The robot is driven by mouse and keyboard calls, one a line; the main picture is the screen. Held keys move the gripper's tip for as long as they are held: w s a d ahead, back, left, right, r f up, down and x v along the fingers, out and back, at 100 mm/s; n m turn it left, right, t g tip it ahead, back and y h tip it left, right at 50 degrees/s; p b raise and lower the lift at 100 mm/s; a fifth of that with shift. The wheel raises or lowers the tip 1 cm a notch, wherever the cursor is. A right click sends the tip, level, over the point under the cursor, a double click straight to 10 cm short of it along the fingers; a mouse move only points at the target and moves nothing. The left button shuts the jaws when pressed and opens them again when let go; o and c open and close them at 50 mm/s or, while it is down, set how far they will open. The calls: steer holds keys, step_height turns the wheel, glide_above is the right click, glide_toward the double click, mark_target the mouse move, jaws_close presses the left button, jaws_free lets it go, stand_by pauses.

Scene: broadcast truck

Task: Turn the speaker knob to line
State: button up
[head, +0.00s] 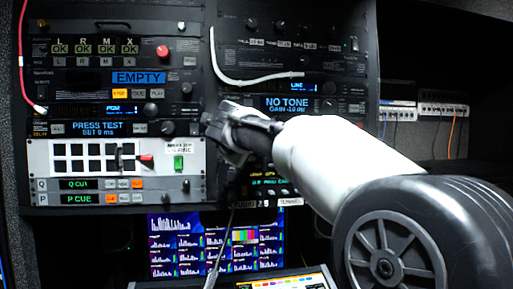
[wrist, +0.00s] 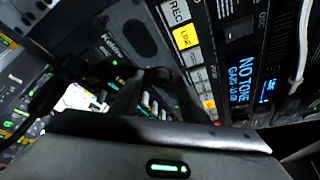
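No legible label marks a speaker knob. In the head view a small blue display reading LINE (head: 297,87) is on the right rack, with a dark round knob (head: 328,105) to its lower right. Another display reads PGM (head: 115,109) on the left rack, with dark knobs near it. My gripper (head: 210,119) is in front of the gap between the racks, left of the NO TONE display (head: 287,104). In the wrist view, dark finger shapes (wrist: 140,98) point toward panel buttons. Their opening is unclear, and I see nothing held. Any contact with the panel is hidden.
A white button panel (head: 40,158) and a red button (head: 162,52) are on the left rack. A white cable (head: 235,83) hangs across the right rack. A monitor (head: 160,262) and a lit console (head: 290,283) are below. My arm covers the right rack's lower part.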

steer(key=shift+s, duration=0.1)
steer(key=b+v, duration=0.2)
steer(key=v, duration=1.5)
steer(key=shift+r, duration=0.15)
